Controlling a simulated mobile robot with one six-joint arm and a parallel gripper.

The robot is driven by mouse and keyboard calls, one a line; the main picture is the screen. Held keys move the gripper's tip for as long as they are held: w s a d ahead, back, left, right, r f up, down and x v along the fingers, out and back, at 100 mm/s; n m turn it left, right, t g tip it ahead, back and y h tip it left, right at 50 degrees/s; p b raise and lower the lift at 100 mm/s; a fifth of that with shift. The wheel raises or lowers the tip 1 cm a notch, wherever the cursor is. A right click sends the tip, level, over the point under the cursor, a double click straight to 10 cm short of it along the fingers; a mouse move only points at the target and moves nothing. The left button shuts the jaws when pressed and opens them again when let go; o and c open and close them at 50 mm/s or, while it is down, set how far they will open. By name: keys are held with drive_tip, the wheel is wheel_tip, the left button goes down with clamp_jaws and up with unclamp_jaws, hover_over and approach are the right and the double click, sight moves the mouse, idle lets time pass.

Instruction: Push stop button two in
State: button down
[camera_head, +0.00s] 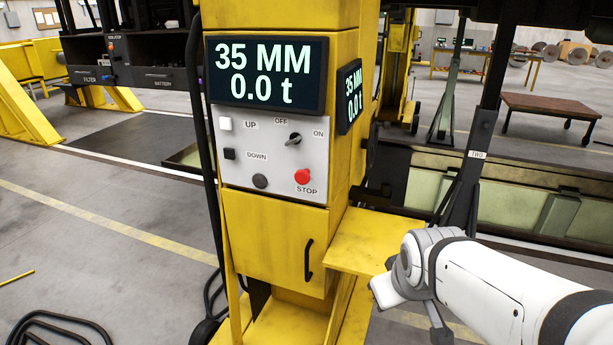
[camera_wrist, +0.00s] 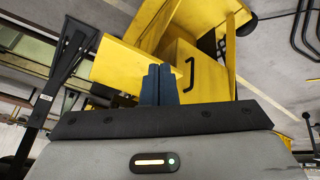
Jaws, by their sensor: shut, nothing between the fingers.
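The red stop button (camera_head: 303,176) sits at the lower right of the grey control panel (camera_head: 274,184) on a yellow column, above the word STOP. No number two can be read beside it. The button stands out from the panel. In the wrist view my gripper (camera_wrist: 158,84) is shut and empty, its two dark blue fingers side by side. The yellow cabinet door (camera_wrist: 196,72) with a black handle lies beyond the fingers there. The stop button does not show in the wrist view. In the head view my arm is at the lower right, apart from the panel.
A display (camera_head: 267,75) reads 35 MM and 0.0 t. The panel also holds a white UP button (camera_head: 225,123), a black DOWN button (camera_head: 229,154) and an OFF/ON switch (camera_head: 294,138). A yellow ledge (camera_head: 372,243) juts out right of the door. Cables lie on the floor at lower left.

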drive_tip(key=w+a+n+t+y+b, duration=0.1)
drive_tip(key=w+a+n+t+b, duration=0.25)
drive_tip(key=w+n+t, duration=0.55)
drive_tip(key=w+a+r+n+t+y, duration=0.1)
drive_tip(key=w+a+r+n+y, duration=0.1)
drive_tip(key=a+n, duration=0.3)
drive_tip(key=w+a+r+n+y+b, duration=0.1)
drive_tip(key=w+a+r+n+y, duration=0.2)
drive_tip(key=w+a+n+y, duration=0.1)
drive_tip(key=shift+a+r+n+t+y+b, duration=0.15)
drive_tip(key=shift+a+n+t+y+b, duration=0.2)
drive_tip(key=shift+a+n, duration=0.35)
